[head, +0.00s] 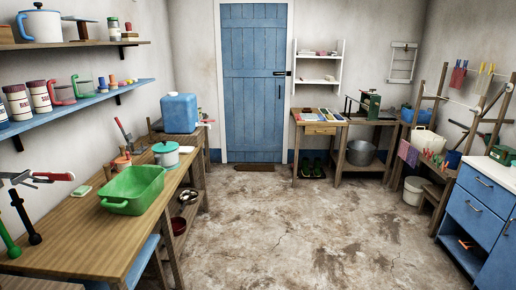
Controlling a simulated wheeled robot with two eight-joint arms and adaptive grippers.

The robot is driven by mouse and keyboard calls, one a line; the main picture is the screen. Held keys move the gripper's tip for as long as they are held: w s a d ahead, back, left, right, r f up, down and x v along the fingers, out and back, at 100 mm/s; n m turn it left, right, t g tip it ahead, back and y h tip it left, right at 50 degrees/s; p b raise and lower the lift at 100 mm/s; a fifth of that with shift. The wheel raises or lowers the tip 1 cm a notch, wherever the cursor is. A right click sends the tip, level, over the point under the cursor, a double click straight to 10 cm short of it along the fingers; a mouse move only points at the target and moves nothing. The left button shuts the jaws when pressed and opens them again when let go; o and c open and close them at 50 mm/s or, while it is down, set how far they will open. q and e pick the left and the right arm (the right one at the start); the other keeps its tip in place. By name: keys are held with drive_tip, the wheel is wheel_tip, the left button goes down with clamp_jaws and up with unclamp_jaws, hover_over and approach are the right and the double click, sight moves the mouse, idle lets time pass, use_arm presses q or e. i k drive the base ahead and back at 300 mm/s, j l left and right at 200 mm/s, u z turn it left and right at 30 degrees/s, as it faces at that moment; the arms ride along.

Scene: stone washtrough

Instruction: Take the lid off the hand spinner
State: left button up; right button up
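A small white tub with a teal lid and a knob on top (166,153) stands on the far end of the wooden bench at the left; it looks like the hand spinner. The lid sits on the tub. The green basin in front of it hides none of its lid. Neither of my grippers can be made out in the head view.
A green basin (132,190) stands on the wooden bench (75,235), close in front of the tub. A blue container (179,112) is behind it. A blue shelf (80,100) with jars hangs above the bench. The middle floor (290,225) is clear.

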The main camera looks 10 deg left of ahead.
sight(166, 146)
drive_tip(key=i+u, duration=0.1)
drive_tip(key=i, duration=0.7)
drive_tip(key=i+u, duration=0.1)
drive_tip(key=i, duration=0.7)
drive_tip(key=i+l, duration=0.15)
drive_tip(key=i, duration=0.6)
drive_tip(key=i+j+u, duration=0.05)
